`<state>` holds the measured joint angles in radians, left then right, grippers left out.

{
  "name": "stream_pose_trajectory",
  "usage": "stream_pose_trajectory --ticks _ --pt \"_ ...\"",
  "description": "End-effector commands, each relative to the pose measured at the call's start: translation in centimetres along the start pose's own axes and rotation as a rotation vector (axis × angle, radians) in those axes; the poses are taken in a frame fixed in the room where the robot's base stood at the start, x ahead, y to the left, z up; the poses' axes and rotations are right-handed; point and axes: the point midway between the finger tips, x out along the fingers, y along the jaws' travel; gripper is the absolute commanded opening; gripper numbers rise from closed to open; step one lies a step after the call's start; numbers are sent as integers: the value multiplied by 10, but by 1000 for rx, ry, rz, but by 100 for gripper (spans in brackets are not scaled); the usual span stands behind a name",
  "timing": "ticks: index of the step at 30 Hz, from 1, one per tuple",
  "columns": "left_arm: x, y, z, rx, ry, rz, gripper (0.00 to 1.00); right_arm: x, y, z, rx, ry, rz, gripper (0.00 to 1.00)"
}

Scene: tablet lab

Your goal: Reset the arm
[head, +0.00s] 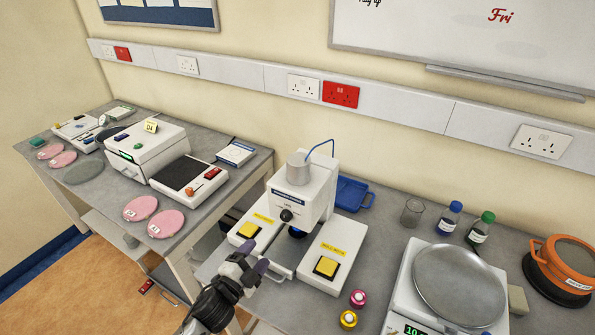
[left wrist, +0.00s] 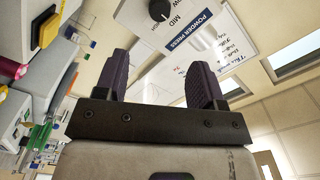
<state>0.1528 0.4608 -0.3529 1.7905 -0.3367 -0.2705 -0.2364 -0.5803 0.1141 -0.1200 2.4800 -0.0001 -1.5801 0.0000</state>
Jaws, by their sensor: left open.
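My left arm comes in from the bottom of the head view. Its gripper (head: 254,258) is in front of the white powder press (head: 303,190), low between the press's two yellow-button side boxes. In the left wrist view the two dark purple fingers of the gripper (left wrist: 157,75) stand wide apart with nothing between them. The press's dial and label (left wrist: 172,15) show beyond the fingers in that view. I cannot tell whether the gripper touches the press. My right gripper does not show.
Two small bottles, pink-capped (head: 357,298) and yellow-capped (head: 348,319), stand right of my gripper. A balance (head: 416,287), beaker (head: 412,213), capped bottles (head: 480,230) and an orange round device (head: 560,268) are farther right. A second bench (head: 215,208) with instruments stands left.

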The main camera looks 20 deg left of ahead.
Motion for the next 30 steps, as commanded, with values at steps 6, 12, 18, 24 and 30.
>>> stream_pose_trajectory --ticks 6,12,18,24,30 --pt "0 3 10 -38 -65 15 63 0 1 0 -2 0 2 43" --pt "-13 11 46 -166 -362 80 63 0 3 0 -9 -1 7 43" --pt "-43 -6 40 -343 -602 116 63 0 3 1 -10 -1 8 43" --pt "-94 0 12 -534 -769 202 63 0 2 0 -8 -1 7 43" --pt "-179 40 -18 -718 -890 359 63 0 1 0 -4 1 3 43"
